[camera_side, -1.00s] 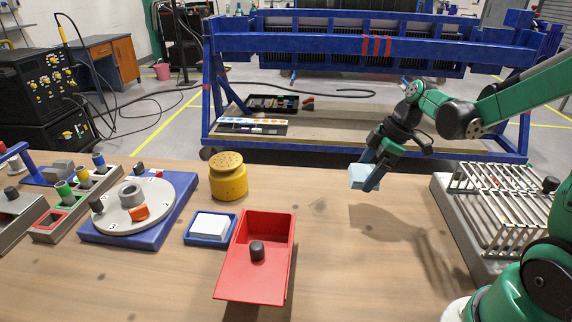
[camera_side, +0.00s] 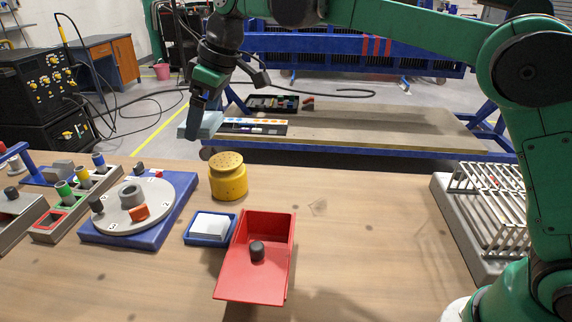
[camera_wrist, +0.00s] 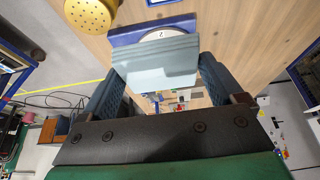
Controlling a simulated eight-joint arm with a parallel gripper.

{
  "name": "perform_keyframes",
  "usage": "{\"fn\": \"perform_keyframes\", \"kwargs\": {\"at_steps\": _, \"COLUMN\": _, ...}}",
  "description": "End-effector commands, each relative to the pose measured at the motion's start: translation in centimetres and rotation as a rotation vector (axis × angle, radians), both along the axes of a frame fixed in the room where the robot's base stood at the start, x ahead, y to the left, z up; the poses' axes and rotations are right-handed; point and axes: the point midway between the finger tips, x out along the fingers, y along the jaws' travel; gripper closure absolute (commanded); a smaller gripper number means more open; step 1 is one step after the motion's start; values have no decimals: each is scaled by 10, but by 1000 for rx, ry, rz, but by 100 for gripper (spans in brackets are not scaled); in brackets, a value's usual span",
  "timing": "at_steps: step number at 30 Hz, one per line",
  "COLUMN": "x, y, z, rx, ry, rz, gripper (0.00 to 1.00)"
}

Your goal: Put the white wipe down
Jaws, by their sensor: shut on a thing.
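My gripper (camera_side: 192,122) is shut on a pale blue, layered pad (camera_side: 205,126) and holds it in the air, over the back left of the table in the side view. In the wrist view the pad (camera_wrist: 158,64) sits between the two fingers and hides part of the rotary jig's disc (camera_wrist: 168,34). A white wipe-like pad (camera_side: 210,227) lies in a small blue tray (camera_side: 189,238) on the table, well apart from my gripper.
The rotary jig (camera_side: 125,238), with a grey disc on a blue base, stands at the left. A yellow perforated-top container (camera_side: 229,180) stands behind the tray. An open red box (camera_side: 275,231) is to its right. A wire rack (camera_side: 490,205) stands far right. The table between is clear.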

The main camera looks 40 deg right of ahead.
Motion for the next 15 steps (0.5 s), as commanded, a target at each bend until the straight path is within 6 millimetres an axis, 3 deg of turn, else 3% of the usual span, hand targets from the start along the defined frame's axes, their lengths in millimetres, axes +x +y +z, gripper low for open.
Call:
{"fn": "perform_keyframes", "kwargs": {"at_steps": 4, "x": -3, "y": 19, "z": 5, "rx": 5, "ry": -4, "rz": 1, "gripper": 79}}
{"fn": "perform_keyframes", "kwargs": {"at_steps": 7, "x": -3, "y": 21, "z": -6, "rx": 6, "ry": -4, "rz": 0, "gripper": 79}}
{"fn": "perform_keyframes", "kwargs": {"at_steps": 15, "x": -3, "y": 20, "z": -73, "rx": 6, "ry": -4, "rz": 0, "gripper": 79}}
